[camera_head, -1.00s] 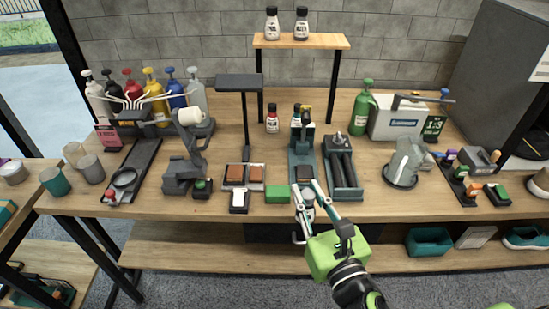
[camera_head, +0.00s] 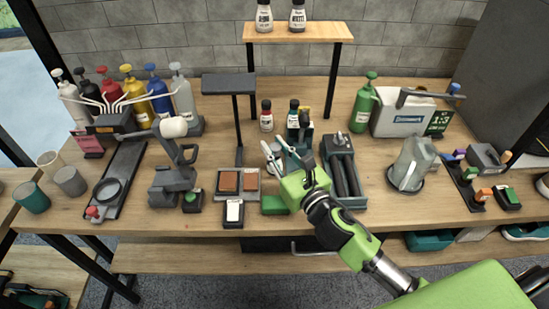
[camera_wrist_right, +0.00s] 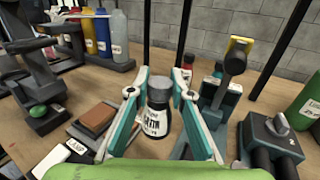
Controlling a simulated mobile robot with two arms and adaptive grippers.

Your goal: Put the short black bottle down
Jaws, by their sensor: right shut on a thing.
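The short black bottle (camera_wrist_right: 157,108), with a dark cap and a white label, stands upright between the two teal-and-white fingers of my right gripper (camera_wrist_right: 160,85) in the right wrist view. The fingers are shut on its sides. In the head view my right gripper (camera_head: 279,150) is over the middle of the workbench, and I cannot make out the bottle clearly there. The wrist view does not clearly show whether its base touches the bench. My left gripper is not in view.
A small red bottle (camera_head: 266,118) stands behind. A raised shelf (camera_head: 298,31) holds two bottles.

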